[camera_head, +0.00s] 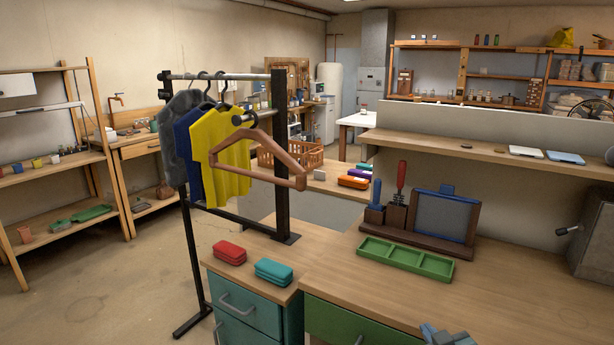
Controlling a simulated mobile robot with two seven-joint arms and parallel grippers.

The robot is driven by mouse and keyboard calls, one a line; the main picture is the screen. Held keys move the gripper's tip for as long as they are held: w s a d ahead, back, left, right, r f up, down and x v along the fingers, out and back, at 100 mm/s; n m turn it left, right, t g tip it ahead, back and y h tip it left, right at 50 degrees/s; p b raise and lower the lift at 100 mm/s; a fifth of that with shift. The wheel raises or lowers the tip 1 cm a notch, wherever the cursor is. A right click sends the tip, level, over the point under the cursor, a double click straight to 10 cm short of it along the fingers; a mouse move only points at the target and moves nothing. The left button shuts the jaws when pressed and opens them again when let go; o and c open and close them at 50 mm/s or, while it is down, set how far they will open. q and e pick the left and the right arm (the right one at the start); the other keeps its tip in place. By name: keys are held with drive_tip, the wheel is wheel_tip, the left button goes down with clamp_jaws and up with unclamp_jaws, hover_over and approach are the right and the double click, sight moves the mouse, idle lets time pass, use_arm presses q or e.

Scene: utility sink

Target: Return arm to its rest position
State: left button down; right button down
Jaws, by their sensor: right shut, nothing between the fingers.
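My right gripper (434,333) shows only in part at the bottom edge, low over the front of the wooden worktop (500,300). Its grey-blue fingers are shut with nothing held, and the rest of that arm is out of the picture. It is apart from the green tray (405,257), which lies farther back on the worktop. My left gripper is not in view.
A black rack (279,150) with grey, blue and yellow shirts and a wooden hanger (262,143) stands left. A red case (230,252) and teal case (273,272) lie near the front left. A dark wooden holder (428,238) stands behind the tray. The right-front worktop is clear.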

drive_tip(key=s+a+f+g+y, duration=0.1)
drive_tip(key=s+a+f, duration=0.2)
drive_tip(key=s, duration=0.6)
drive_tip(key=s+a+f+g, duration=0.1)
drive_tip(key=s+a+f, duration=0.2)
drive_tip(key=s, duration=0.6)
drive_tip(key=s+a+f+g+y, duration=0.1)
drive_tip(key=s+a+f, duration=0.3)
drive_tip(key=s, duration=0.5)
drive_tip(key=shift+s+a+m+g+y, duration=0.3)
drive_tip(key=shift+a+m+g, duration=0.15)
drive_tip(key=shift+a, duration=0.5)
